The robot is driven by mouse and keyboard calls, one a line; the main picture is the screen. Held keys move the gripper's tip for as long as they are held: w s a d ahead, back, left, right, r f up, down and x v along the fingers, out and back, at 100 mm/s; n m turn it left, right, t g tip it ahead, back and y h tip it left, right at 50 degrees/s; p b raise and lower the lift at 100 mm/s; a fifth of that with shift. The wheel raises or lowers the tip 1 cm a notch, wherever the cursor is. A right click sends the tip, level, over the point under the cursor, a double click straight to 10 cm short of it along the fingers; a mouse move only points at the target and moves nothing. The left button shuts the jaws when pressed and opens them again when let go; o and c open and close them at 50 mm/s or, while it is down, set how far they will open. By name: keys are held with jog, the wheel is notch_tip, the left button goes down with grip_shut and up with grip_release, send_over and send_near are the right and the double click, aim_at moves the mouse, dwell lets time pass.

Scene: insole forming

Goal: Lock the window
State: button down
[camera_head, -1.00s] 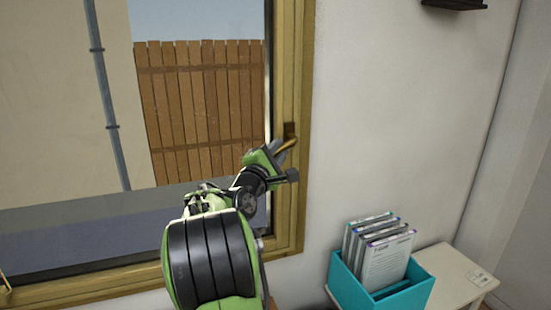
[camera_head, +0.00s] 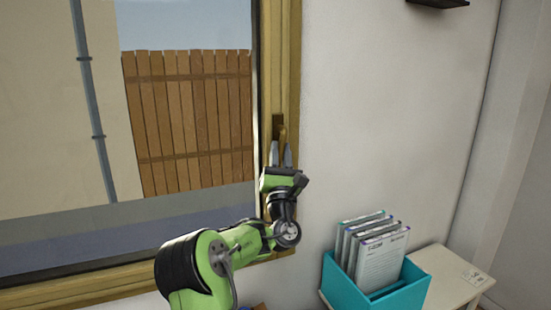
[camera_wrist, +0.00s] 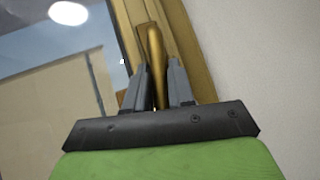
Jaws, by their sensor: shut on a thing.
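The window (camera_head: 280,80) has a yellowish wooden frame and fills the left of the head view. Its brass-coloured handle (camera_head: 282,135) sits on the right side of the frame and points roughly straight down from a dark base plate. In the wrist view the handle (camera_wrist: 156,62) runs down between the two grey fingers. My gripper (camera_head: 281,153) is below the handle's base, with its fingertips up. It also shows in the wrist view (camera_wrist: 159,80), shut on the handle. The handle's lower end is hidden between the fingers.
A teal box (camera_head: 375,292) with several folders stands on a small light table (camera_head: 452,275) at the lower right. A dark shelf (camera_head: 438,3) is on the wall above.

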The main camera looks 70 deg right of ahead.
jog(key=shift+s+d+f+n+t+y+b, duration=0.1)
jog(key=shift+n+t+y+b, duration=0.1)
jog(key=shift+n+t, duration=0.45)
jog(key=shift+s+d+r+n+t+y+b, duration=0.1)
jog(key=shift+s+d+n+t+y+b, duration=0.1)
jog(key=shift+n+t, duration=0.45)
jog(key=shift+s+d+f+n+t+y+b, duration=0.1)
jog(key=shift+n+t+y+b, duration=0.1)
jog(key=shift+n+t, duration=0.45)
jog(key=shift+n+t+y, duration=0.25)
jog(key=shift+n+y, duration=0.05)
jog(key=shift+n, duration=0.25)
jog(key=c, duration=1.1)
grip_release()
jog(key=b+v, duration=1.3)
jog(key=v, duration=0.2)
jog(key=shift+s+a+f, duration=0.15)
jog(key=shift+s+f, duration=0.05)
jog(key=shift+s, duration=0.05)
